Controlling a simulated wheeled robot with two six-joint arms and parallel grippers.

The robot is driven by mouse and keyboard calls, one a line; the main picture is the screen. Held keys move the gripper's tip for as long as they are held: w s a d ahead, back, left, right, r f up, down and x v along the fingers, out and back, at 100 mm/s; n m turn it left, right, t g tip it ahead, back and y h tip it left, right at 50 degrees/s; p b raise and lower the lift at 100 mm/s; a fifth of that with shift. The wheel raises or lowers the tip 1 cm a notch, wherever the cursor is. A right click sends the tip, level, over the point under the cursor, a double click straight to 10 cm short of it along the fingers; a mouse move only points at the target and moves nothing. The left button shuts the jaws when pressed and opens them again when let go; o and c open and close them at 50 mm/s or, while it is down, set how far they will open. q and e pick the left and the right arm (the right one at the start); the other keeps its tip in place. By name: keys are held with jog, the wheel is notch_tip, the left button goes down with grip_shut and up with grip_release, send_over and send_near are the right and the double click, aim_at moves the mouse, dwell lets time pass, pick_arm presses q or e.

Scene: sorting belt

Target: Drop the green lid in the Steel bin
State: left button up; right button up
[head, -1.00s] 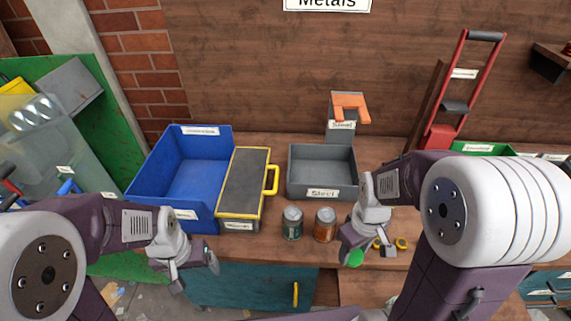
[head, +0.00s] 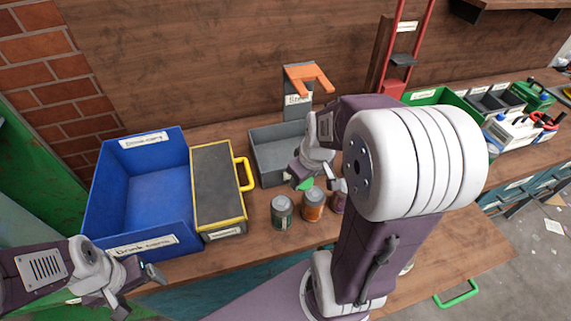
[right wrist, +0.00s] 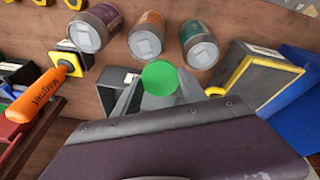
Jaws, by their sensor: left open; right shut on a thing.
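The green lid (head: 306,184) is a small round disc held between the fingertips of my right gripper (head: 314,183). It shows clearly between the fingers in the right wrist view (right wrist: 160,78). The right gripper is shut on it. In the head view it hangs at the near right part of the grey Steel bin (head: 262,136), whose right side and front label my arm hides. I cannot tell whether the lid is over the bin's opening or just in front of it. My left gripper (head: 138,292) is open and empty at the lower left, in front of the blue bin.
A teal can (head: 282,212), an orange can (head: 313,205) and a partly hidden purple can (head: 338,202) stand before the Steel bin. A yellow-edged dark box (head: 218,185) and a blue bin (head: 150,190) stand to its left. An orange magnet holder (head: 307,76) rises behind.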

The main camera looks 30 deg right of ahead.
jog(key=w+d+p, duration=0.2)
jog(key=w+d, duration=0.1)
jog(key=w, duration=0.9)
send_near(286, 162)
jog(key=shift+s+a+r+b, duration=0.1)
jog(key=shift+s+a+b, duration=0.3)
jog(key=shift+s+a, duration=0.7)
jog(key=shift+d+f, duration=0.15)
jog(key=shift+f, duration=0.6)
jog(key=shift+w+r+g+p, duration=0.15)
jog(key=shift+w+g+p, duration=0.2)
jog(key=shift+g+p, duration=0.2)
jog(key=shift+w+d+g+y+p, duration=0.1)
jog(key=shift+w+g+y+p, duration=0.1)
jog(key=shift+g+p, duration=0.25)
jog(key=shift+w+d+g+y+p, duration=0.1)
jog(key=shift+g+y+p, duration=0.15)
jog(key=shift+g, duration=0.25)
jog(key=shift+s+f, duration=0.1)
jog(key=shift+f, duration=1.45)
jog(key=shift+a, duration=0.1)
